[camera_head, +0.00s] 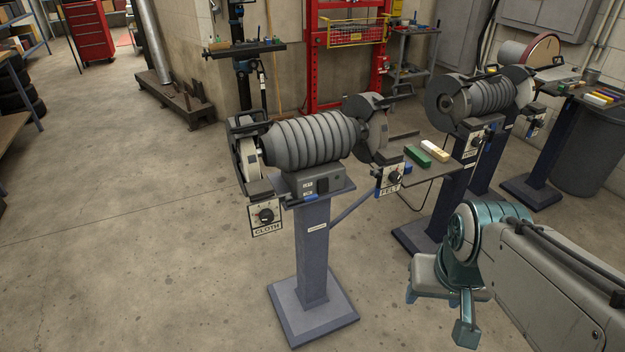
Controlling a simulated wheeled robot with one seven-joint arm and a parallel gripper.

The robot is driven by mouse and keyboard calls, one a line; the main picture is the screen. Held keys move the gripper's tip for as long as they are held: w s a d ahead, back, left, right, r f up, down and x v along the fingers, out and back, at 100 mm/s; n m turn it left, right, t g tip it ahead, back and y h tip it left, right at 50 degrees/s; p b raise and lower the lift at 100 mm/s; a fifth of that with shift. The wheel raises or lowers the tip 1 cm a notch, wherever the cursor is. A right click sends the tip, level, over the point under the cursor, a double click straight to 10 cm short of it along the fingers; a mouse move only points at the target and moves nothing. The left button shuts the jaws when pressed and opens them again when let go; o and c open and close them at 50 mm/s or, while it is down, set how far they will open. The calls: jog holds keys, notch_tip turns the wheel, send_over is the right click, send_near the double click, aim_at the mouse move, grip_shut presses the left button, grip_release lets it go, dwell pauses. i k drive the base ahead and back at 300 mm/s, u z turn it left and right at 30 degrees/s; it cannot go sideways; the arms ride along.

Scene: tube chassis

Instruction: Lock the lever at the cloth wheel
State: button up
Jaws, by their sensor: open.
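The buffing machine (313,134) stands on a blue-grey pedestal. Its cloth wheel (250,160) is at the left end, under a dark guard. A dial plate marked CLOTH (266,217) hangs below that wheel. A small blue-ended lever (293,198) sticks out just right of the plate; its lock position cannot be told at this size. My gripper (438,308) is at the lower right, pointing down, open and empty. It is well to the right of the pedestal and apart from the machine.
The felt wheel (378,132) and FELT plate (391,178) are at the machine's right end. A side shelf (426,173) holds green and pale bars. A second machine (490,97) stands behind right. Floor left of and before the pedestal (314,308) is clear.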

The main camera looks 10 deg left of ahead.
aim_at(314, 197)
jog(key=u, duration=0.55)
jog(key=k, duration=0.65)
jog(key=u, duration=0.75)
jog(key=i, duration=0.5)
jog(key=z, duration=0.6)
jog(key=i, duration=0.75)
jog(key=z, duration=0.8)
